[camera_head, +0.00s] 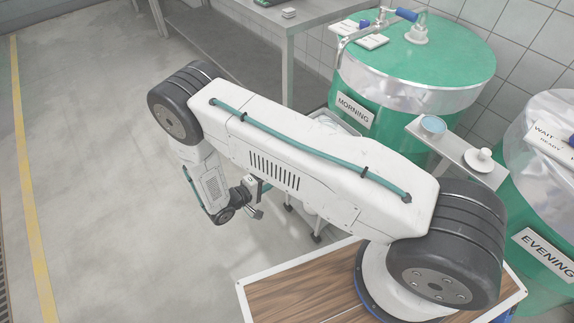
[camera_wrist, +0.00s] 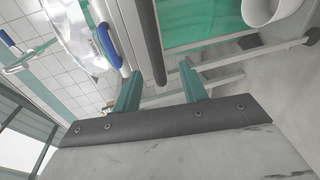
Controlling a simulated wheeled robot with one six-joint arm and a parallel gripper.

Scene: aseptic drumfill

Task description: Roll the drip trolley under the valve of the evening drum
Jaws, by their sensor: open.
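The evening drum (camera_head: 545,255), green with its label in front, stands at the right edge of the head view, cut off by the frame. Its valve is not clear there. The drip trolley (camera_head: 345,122) is mostly hidden behind my arm, in front of the morning drum (camera_head: 410,80); a pale tray corner and, below, caster wheels (camera_head: 316,238) show. My gripper (camera_head: 257,212) is open, low on the trolley's left side. In the wrist view, my gripper's green fingers (camera_wrist: 160,85) stand apart with a dark grey bar (camera_wrist: 150,40) between and beyond them; contact cannot be told.
A shelf (camera_head: 455,158) between the drums holds a blue-topped dish (camera_head: 432,125) and a white lidded piece (camera_head: 481,158). WAIT and READY cards (camera_head: 550,138) lie on the evening drum. A steel table (camera_head: 280,20) stands behind. The floor at left is clear, with a yellow line (camera_head: 30,200).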

